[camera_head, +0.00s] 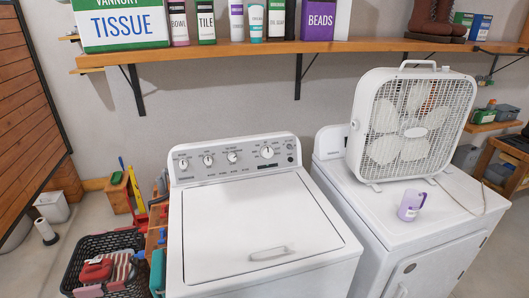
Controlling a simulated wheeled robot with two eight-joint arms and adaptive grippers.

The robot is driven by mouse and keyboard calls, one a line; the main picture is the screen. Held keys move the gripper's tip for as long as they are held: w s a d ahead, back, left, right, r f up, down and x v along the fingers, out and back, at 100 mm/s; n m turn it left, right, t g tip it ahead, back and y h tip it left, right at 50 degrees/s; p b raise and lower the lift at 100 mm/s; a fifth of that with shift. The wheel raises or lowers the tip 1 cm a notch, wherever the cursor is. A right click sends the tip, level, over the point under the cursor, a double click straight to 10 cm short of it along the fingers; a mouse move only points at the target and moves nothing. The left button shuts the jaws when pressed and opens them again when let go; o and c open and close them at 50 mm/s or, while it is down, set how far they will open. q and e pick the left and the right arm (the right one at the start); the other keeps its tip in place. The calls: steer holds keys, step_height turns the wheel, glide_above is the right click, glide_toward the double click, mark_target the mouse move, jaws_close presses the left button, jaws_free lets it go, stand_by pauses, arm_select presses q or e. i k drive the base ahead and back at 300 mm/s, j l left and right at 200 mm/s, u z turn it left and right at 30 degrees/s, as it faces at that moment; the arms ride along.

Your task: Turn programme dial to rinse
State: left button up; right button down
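A white top-loading washer (254,229) stands in the middle of the head view with its lid closed. Its sloped control panel (236,157) at the back carries three smaller knobs on the left and a larger dial (267,152) on the right. The larger dial looks like the programme dial; its printed labels and pointer position are too small to read. Neither of my grippers shows in the view.
A white dryer (435,216) stands to the right, with a box fan (413,122) and a purple cup (411,205) on top. A wooden shelf (230,50) with boxes and bottles hangs above. A black basket (78,258) sits at left. The washer lid is clear.

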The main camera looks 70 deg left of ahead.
mark_target(266, 151)
steer(key=i+u, duration=0.45)
steer(key=i+l+u, duration=0.15)
steer(key=u, duration=0.25)
steer(key=i+u, duration=0.15)
steer(key=u, duration=0.3)
steer(key=i+u, duration=0.15)
steer(key=u, duration=0.3)
steer(key=i+u, duration=0.15)
steer(key=u, duration=0.25)
steer(key=i+u, duration=0.1)
steer(key=u, duration=0.35)
steer(key=i+u, duration=0.35)
